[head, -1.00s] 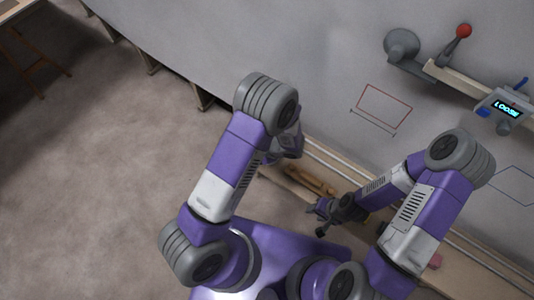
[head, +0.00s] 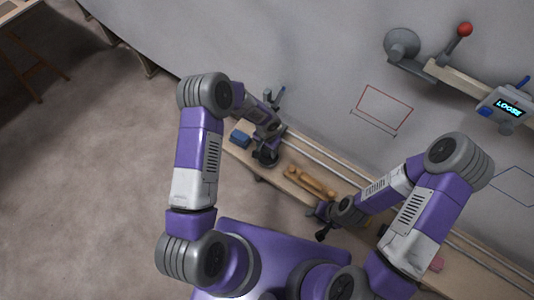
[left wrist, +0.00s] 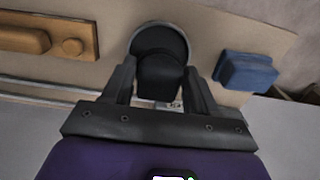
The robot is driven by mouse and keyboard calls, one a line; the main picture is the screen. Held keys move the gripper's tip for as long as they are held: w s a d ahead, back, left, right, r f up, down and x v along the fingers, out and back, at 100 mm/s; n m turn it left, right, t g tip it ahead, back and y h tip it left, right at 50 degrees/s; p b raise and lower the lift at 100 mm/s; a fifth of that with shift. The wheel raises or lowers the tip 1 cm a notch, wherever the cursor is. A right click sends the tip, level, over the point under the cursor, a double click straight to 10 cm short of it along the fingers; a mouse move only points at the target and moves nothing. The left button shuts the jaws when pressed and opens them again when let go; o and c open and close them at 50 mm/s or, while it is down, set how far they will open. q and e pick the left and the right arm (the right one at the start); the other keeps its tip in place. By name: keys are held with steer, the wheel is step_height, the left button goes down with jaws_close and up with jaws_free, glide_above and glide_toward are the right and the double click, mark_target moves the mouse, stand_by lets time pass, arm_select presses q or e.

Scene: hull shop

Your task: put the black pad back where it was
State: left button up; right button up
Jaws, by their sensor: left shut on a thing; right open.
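The black pad (left wrist: 160,38) is in the left wrist view, a round dark disc with a dark block-like grip on it. My left gripper (left wrist: 160,78) has its fingers on both sides of that grip and is shut on it. In the head view the left gripper (head: 266,148) is over the bench, with the dark pad (head: 264,158) beneath it. I cannot tell whether the pad touches the bench. My right gripper (head: 322,220) is open near the bench's front edge, with nothing visible in it.
A blue block (head: 240,137) lies beside the pad on the wooden bench (head: 226,148). A wooden tool (head: 310,180) with rounded knobs lies on its other side. Rails run along the bench's back. The wall has a red outline (head: 385,107) and a display reading LOOSE (head: 508,109).

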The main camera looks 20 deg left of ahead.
mark_target(267, 153)
arm_select(q)
step_height(267, 153, down, 4)
steer(key=shift+r+b, duration=0.2)
steer(key=shift+b, duration=0.15)
steer(key=shift+c, duration=0.4)
steer(key=o, duration=1.1)
step_height(267, 153, up, 12)
steer(key=shift+f+p, duration=0.2)
steer(key=shift+p, duration=1)
steer(key=shift+s+d, duration=0.15)
steer(key=shift+s, duration=0.2)
steer(key=s+d+f+n+h, duration=0.1)
steer(key=s+f+n, duration=0.1)
steer(key=s, duration=0.4)
steer(key=s+d+f+n+h, duration=0.1)
steer(key=s+f+n, duration=0.1)
steer(key=s, duration=0.5)
steer(key=s+d+f+n+h, duration=0.1)
steer(key=s+f+n+h, duration=0.1)
steer(key=s, duration=0.5)
steer(key=shift+d+f+n+t, duration=0.3)
steer(key=shift+d+f+n, duration=0.1)
steer(key=shift+f, duration=0.25)
